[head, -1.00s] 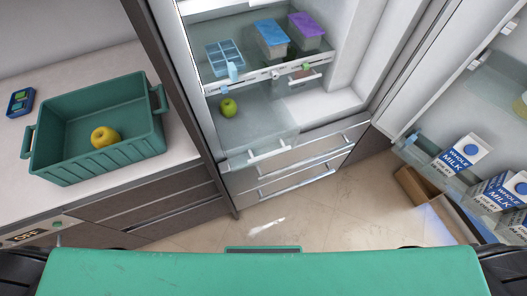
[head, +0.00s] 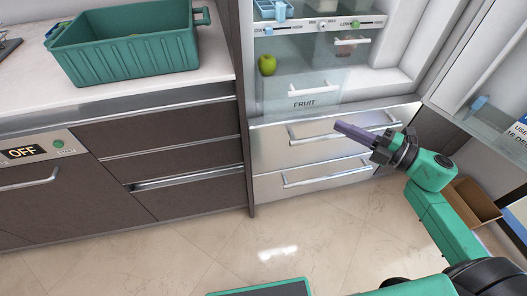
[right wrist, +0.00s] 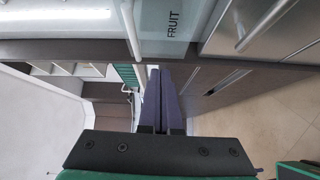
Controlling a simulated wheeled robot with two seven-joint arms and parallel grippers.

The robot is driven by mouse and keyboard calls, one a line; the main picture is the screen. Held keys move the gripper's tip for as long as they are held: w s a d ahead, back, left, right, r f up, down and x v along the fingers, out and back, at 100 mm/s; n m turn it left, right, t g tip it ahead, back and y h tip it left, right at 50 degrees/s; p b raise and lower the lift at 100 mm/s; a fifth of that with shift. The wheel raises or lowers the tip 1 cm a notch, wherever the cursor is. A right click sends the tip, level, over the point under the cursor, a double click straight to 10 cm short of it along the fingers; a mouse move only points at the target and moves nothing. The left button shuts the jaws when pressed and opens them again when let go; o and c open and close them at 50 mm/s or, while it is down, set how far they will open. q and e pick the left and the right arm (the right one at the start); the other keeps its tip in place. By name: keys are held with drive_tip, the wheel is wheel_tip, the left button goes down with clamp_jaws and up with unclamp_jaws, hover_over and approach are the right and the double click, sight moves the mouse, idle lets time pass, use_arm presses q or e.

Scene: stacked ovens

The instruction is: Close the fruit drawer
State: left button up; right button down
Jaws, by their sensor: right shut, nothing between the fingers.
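The fruit drawer (head: 276,97) is a clear bin with a FRUIT label and a pale handle, low in the open fridge. It stands pulled out, its front forward of the neighbouring bin. A green apple (head: 267,64) shows in it. My right gripper (head: 339,126) is shut and empty, its purple fingers pointing left, just below and right of the drawer front, in front of the steel drawers. In the right wrist view, the shut fingers (right wrist: 160,74) lie near the labelled drawer front (right wrist: 174,42); I cannot tell whether they touch it. My left gripper is not in view.
Two steel drawers with bar handles (head: 330,174) are below. The open fridge door (head: 470,60) stands at the right, near my right arm. A teal crate (head: 130,52) sits on the counter at left. A cardboard box (head: 470,203) is on the floor. The floor in front is clear.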

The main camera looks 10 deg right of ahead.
drive_tip(key=a+n+g+y, duration=0.1)
drive_tip(key=a+n, duration=0.1)
drive_tip(key=p, duration=0.1)
approach(284, 99)
drive_tip(key=a, duration=0.3)
drive_tip(key=shift+m, duration=0.3)
drive_tip(key=w, duration=0.2)
drive_tip(key=w+a, duration=0.1)
drive_tip(key=w, duration=0.1)
drive_tip(key=shift+a, duration=0.2)
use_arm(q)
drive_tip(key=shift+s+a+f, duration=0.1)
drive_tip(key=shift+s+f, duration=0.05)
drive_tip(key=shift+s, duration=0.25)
use_arm(e)
drive_tip(key=shift+s, duration=0.1)
drive_tip(key=shift+r, duration=0.1)
